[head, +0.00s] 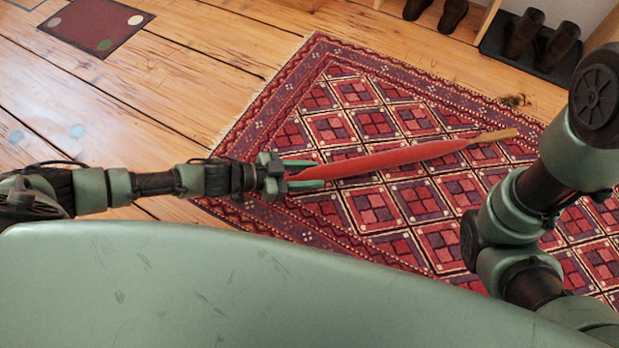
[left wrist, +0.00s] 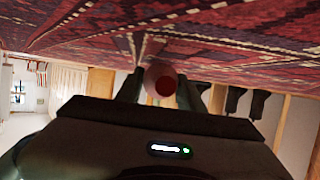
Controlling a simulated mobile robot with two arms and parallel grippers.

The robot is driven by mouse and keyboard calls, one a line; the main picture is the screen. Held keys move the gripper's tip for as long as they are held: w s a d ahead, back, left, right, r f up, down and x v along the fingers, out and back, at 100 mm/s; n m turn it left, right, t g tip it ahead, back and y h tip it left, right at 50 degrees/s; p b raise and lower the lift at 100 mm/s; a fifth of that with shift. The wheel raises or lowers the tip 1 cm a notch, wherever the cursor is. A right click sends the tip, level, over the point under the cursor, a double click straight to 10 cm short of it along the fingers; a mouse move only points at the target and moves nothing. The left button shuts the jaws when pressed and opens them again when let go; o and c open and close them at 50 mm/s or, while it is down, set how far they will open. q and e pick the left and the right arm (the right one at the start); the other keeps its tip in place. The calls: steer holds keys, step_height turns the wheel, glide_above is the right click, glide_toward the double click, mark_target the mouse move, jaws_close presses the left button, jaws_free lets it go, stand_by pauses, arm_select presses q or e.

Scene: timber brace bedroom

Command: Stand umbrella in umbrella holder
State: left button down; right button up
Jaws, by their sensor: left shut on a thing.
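A red closed umbrella (head: 390,158) with a light wooden end (head: 495,136) stretches to the right over the patterned rug in the head view. My left gripper (head: 306,174) is shut on the umbrella's left end, and the umbrella points away from it. In the left wrist view the umbrella (left wrist: 161,80) shows end-on between the two fingers (left wrist: 160,92). I cannot tell how far it is above the rug. My right arm is at the right of the head view, but its gripper is out of view. I see no umbrella holder in either view.
A red patterned rug (head: 375,235) covers much of the wooden floor (head: 190,80). Dark shoes (head: 540,40) stand on a dark mat at the top right, with more shoes (head: 435,12) beside them. A small dark red mat (head: 96,22) lies at the top left.

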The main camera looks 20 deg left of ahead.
arm_select(q)
steer(key=c, duration=0.9)
jaws_free()
steer(key=shift+a+f, duration=0.1)
